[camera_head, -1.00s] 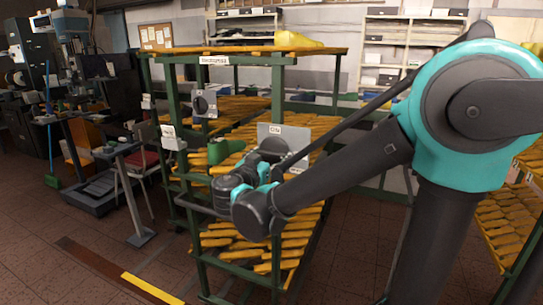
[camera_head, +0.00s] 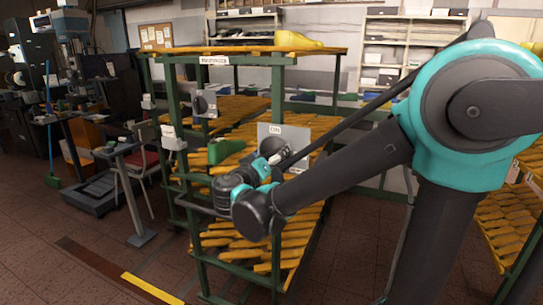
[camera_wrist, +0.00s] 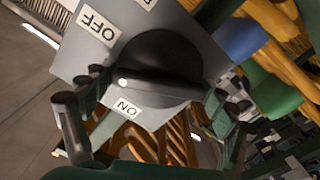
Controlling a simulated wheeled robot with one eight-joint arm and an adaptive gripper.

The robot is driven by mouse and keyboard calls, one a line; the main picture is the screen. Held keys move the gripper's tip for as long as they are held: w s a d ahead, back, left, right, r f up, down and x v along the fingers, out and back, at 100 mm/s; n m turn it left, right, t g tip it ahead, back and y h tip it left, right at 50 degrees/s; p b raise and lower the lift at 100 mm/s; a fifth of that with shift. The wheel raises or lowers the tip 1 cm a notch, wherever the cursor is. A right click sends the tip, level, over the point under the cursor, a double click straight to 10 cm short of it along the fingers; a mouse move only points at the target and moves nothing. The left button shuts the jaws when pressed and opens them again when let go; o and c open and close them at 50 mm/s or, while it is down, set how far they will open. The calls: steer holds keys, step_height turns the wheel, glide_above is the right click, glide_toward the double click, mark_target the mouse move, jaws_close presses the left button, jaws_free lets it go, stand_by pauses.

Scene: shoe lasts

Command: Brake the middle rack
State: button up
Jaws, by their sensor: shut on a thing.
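A grey switch plate (camera_head: 290,138) is on the middle rack (camera_head: 285,90), and it fills the upper part of the wrist view (camera_wrist: 190,28). It carries a black rotary knob (camera_wrist: 165,62) with a bar handle and a white dot near the bar's left end. The dot lies between the OFF label and the ON label, closer to ON. My gripper (camera_wrist: 155,88) is shut on the knob, with fingers at either end of the bar.
A second plate with a dark knob (camera_head: 205,103) sits further left on the rack. Yellow-orange lasts (camera_head: 240,108) fill the shelves, and a green last (camera_head: 225,150) lies beside my wrist. Another rack (camera_head: 490,205) stands at right. The floor at front left is clear.

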steer(key=n, duration=0.6)
steer(key=shift+n, duration=0.3)
steer(key=n, duration=0.5)
steer(key=shift+n, duration=0.3)
steer(key=o, duration=1)
steer(key=v, duration=1.2)
steer(key=shift+d, duration=0.1)
